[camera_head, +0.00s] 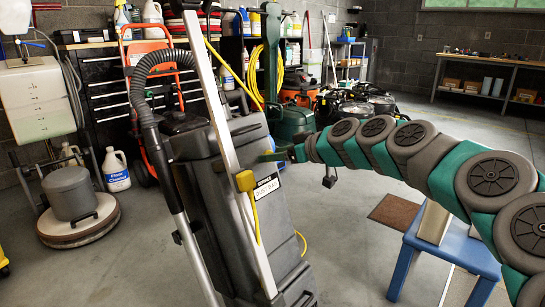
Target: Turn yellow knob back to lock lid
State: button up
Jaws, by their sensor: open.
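A grey upright machine (225,215) with a black hose and a metal pole stands in the middle of the head view. Its top part (195,143) looks like the lid; I cannot tell whether it is locked. A yellow knob-like piece (245,181) shows on the front of the machine beside the pole, with a yellow strip below it. My green and grey arm reaches in from the right. My gripper (273,157) is open at the machine's right side, a little above and right of the yellow piece, apart from it. Its fingertips are small and hard to make out.
A blue stool (446,246) stands beneath my arm at right. A round floor polisher (78,212) and a white jug (116,170) stand at left. A workbench (490,73) is at the back right. The grey floor (350,235) between machine and stool is clear.

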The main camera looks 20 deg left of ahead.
jog(key=shift+x, duration=0.8)
jog(key=shift+d, duration=0.1)
grip_shut()
